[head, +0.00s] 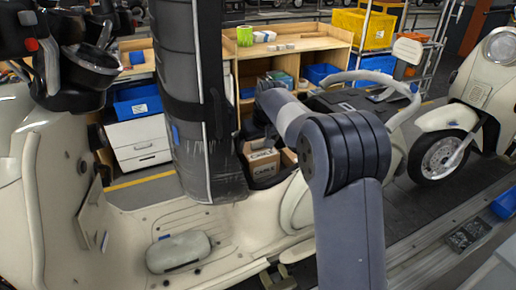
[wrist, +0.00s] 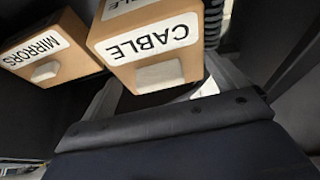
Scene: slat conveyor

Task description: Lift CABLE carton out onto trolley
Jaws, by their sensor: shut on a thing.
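The CABLE carton (head: 262,160) is a brown box with a white label and stands by the dark opening in the middle of the scooter. In the wrist view the CABLE carton (wrist: 150,45) fills the top middle, its label upside down and a pale tab on its face. My gripper (wrist: 158,88) is seen from behind as dark parts on either side of the carton. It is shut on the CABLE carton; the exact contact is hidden. In the head view it is mostly hidden. No trolley can be clearly told apart.
A MIRRORS carton (wrist: 48,48) sits close beside the CABLE carton. A tall dark padded panel (head: 190,100) stands just left of the opening. A wooden bench (head: 275,45) and white drawers (head: 140,140) stand behind. A second scooter (head: 475,110) is at the right.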

